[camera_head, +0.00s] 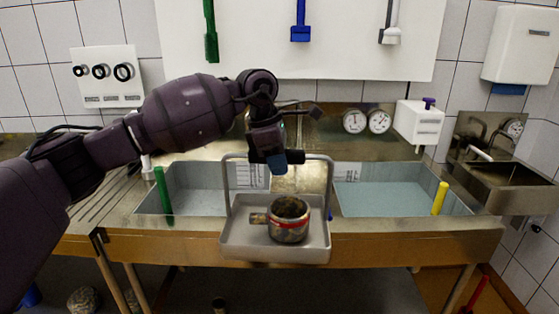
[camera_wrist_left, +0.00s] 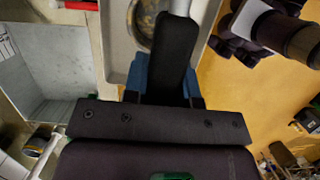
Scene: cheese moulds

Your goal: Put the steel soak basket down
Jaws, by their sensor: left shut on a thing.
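The steel soak basket (camera_head: 275,251) is a shallow grey tray with a tall hoop handle. My left gripper (camera_head: 277,163) is shut on the top bar of that handle, and the basket hangs level below it. It appears in front of the middle of the sink unit, overlapping its front edge. A small steel pot (camera_head: 288,230) with a red band, a side stub and a dark inside sits in the basket. In the left wrist view the basket (camera_wrist_left: 117,55) shows beyond the gripper, partly hidden by a finger. My right gripper is not in view.
The left sink basin (camera_head: 200,202) and the water-filled right basin (camera_head: 395,198) lie behind the basket. A green upright rod (camera_head: 163,190) stands at the left basin, a yellow one (camera_head: 440,198) at the right. A ribbed drainboard (camera_head: 108,200) is at the left.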

